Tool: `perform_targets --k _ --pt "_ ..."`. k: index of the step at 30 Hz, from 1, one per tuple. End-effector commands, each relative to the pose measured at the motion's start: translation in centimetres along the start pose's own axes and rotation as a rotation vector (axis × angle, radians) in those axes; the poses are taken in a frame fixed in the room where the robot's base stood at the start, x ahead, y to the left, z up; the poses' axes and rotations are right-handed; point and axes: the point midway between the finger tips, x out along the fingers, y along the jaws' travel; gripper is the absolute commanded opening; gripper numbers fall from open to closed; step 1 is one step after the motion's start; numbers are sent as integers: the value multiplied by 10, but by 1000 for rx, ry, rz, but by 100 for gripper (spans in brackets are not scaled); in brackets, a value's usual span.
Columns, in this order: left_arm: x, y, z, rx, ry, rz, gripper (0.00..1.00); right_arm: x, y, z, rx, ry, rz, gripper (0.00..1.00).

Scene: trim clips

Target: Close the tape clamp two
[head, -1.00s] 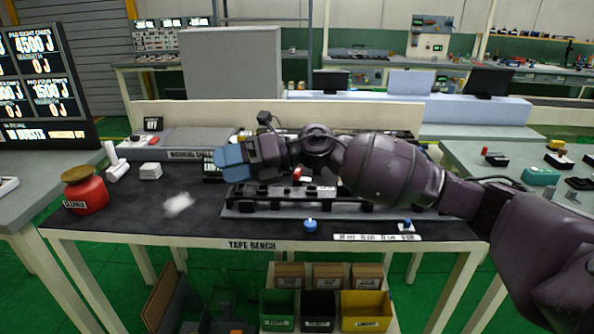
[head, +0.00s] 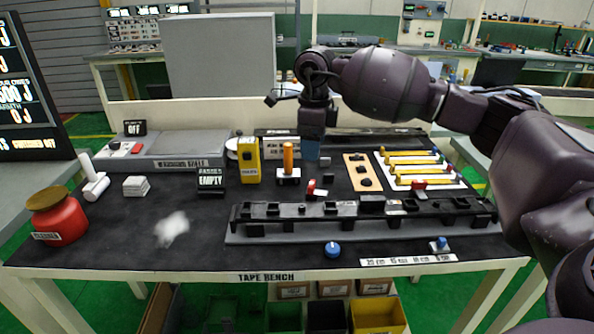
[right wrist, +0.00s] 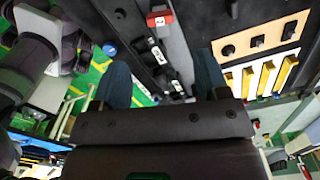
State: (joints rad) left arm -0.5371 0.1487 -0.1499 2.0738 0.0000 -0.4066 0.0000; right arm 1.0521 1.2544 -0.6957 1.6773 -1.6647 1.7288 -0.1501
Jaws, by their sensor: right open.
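A long black clamp fixture (head: 270,229) lies along the front of the tape bench (head: 110,262). Two red-topped parts stand at its back edge: a left one (head: 312,188) and a right one (head: 418,185). I cannot read which is tape clamp two or whether it is closed. A red part also shows in the right wrist view (right wrist: 160,18). My right gripper (head: 311,150) points down behind the fixture, apart from it. In the right wrist view its blue fingers (right wrist: 162,78) are wide apart with nothing held. My left gripper is out of view.
An orange-topped post (head: 288,158), a yellow box (head: 248,160) and an "empty" sign (head: 211,181) stand behind the fixture. A tan board (head: 361,171) and a rack of yellow bars (head: 420,168) lie behind it. A red jar (head: 60,220) stands at left. The bench's front left is mostly clear.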

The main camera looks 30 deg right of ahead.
Motion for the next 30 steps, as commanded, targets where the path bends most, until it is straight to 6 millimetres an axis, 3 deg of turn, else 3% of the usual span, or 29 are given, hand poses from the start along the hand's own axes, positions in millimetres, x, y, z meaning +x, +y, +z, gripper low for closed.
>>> perform_targets --k 5,13,21,30 --pt "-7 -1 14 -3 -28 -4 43 6 0 -1 -1 6 1 68" --pt "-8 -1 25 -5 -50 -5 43 48 1 -1 -2 8 6 68" --pt "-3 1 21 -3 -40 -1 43 89 1 -1 -2 6 4 68" --pt "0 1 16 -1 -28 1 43 108 1 -1 -1 4 2 68"
